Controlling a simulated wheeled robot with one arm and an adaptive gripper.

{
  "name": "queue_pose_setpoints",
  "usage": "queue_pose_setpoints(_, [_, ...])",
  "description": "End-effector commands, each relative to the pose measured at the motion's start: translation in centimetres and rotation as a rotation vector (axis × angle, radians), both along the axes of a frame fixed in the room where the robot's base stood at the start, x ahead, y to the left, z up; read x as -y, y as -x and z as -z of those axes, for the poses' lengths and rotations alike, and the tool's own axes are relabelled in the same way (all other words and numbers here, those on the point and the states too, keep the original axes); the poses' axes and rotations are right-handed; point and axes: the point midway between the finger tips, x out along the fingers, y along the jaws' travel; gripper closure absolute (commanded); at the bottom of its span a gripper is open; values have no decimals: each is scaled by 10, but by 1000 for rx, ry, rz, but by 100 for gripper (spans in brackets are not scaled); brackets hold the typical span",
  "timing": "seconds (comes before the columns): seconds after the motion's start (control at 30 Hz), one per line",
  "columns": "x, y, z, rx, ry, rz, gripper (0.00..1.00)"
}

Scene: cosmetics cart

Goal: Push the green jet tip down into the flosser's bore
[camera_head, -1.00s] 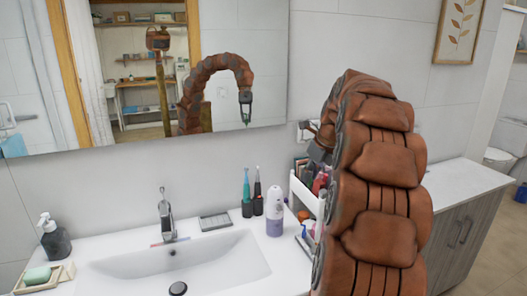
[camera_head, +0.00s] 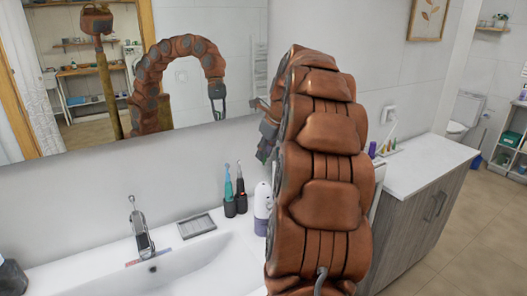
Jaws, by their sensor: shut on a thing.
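My gripper (camera_head: 267,145) shows only in part at the left edge of my arm, above the counter. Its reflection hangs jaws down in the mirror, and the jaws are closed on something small. The green jet tip is too small to make out clearly now; a greenish bit showed below the reflected jaws earlier. A white and lilac upright body (camera_head: 262,205), perhaps the flosser, stands by the sink, partly hidden behind my arm. I cannot see its bore. My gripper is above and apart from it.
Two toothbrush-like handles, one teal (camera_head: 229,190) and one black (camera_head: 240,188), stand left of the lilac body. A grey soap dish (camera_head: 196,226) and a faucet (camera_head: 140,230) are by the sink. A white-topped cabinet (camera_head: 425,165) stands right of my arm.

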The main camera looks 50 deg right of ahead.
Motion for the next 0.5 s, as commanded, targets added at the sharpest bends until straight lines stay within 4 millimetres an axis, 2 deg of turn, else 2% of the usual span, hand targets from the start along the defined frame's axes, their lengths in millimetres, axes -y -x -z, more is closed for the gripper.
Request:
queue_pose_setpoints(0.17, [-1,-1,6,8,3,-11,96])
queue_pose_setpoints(0.5, [-1,-1,31,9,4,-11,96])
